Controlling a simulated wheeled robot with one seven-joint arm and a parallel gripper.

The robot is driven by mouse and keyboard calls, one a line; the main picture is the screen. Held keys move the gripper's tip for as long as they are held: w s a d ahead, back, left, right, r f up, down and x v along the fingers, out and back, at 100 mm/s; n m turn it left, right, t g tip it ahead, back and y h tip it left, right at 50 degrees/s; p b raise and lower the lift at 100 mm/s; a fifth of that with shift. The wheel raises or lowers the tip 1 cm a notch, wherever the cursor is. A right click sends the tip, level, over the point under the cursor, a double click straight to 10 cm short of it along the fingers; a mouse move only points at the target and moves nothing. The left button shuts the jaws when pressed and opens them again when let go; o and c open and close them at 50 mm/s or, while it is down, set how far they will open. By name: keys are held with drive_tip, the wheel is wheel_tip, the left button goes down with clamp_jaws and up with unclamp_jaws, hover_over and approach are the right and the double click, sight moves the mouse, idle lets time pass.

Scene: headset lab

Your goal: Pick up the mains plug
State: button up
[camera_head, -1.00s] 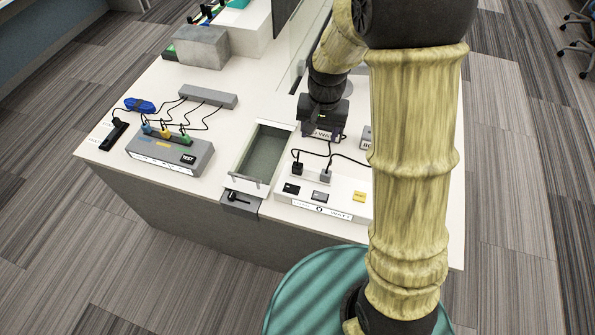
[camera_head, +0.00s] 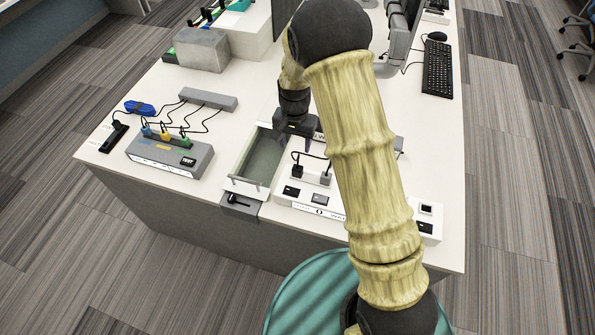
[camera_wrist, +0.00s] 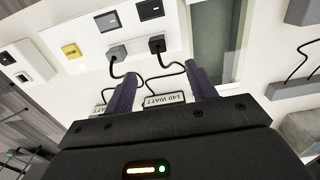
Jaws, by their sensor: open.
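Two plugs stand in the white socket panel (camera_head: 307,199): a black plug (camera_head: 298,171) on the left and a grey plug (camera_head: 325,179) on the right, each with a black cord. I cannot tell which is the mains plug. In the wrist view the black plug (camera_wrist: 157,44) and grey plug (camera_wrist: 117,53) lie beyond my fingertips. My gripper (camera_head: 297,142) is open and empty, behind the plugs and above the table. Its two dark fingers (camera_wrist: 160,82) stand apart in the wrist view, with cords and a "140 WATT" label (camera_wrist: 165,99) showing between and behind them.
An open drawer-like tray (camera_head: 236,186) with a grey-green inside lies left of the panel. A grey test box (camera_head: 170,155) with coloured plugs, a power strip (camera_head: 208,98) and a blue cable bundle (camera_head: 139,107) are farther left. A keyboard (camera_head: 438,70) lies at the back right.

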drive_tip(key=p, duration=0.2)
hover_over(297, 167)
drive_tip(key=f, duration=0.8)
drive_tip(key=shift+s+a+f, duration=0.15)
drive_tip(key=shift+a, duration=0.1)
drive_tip(key=shift+d+f+p, duration=0.15)
drive_tip(key=shift+f+p, duration=0.15)
drive_tip(key=shift+f, duration=0.25)
drive_tip(key=shift+d+f+p, duration=0.15)
drive_tip(key=shift+f+p, duration=0.55)
drive_tip(key=shift+f, duration=1.35)
drive_tip(key=c, duration=1.1)
